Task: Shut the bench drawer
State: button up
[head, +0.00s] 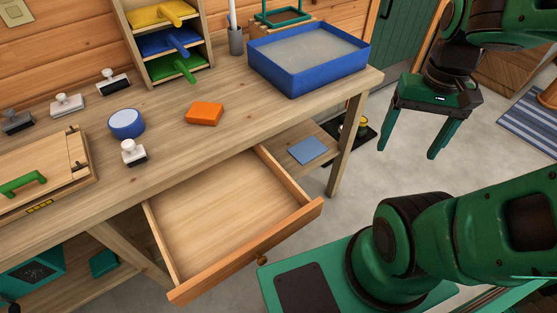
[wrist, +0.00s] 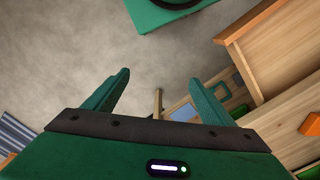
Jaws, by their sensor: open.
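The bench drawer (head: 235,205) is pulled well out from under the wooden bench top (head: 225,120). It is empty. The drawer (wrist: 285,45) shows there at the upper right.
A blue tray (head: 310,60), an orange block (head: 204,113), a round blue-sided item (head: 126,123) and several stamps stand on the bench top. A bench leg (head: 347,145) rises between my gripper and the drawer in the head view. Bare floor (head: 400,180) lies around my gripper.

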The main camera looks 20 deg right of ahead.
aim_at(208, 226)
jog(key=u, duration=0.05)
jog(key=k, duration=1.1)
jog(key=z, duration=0.05)
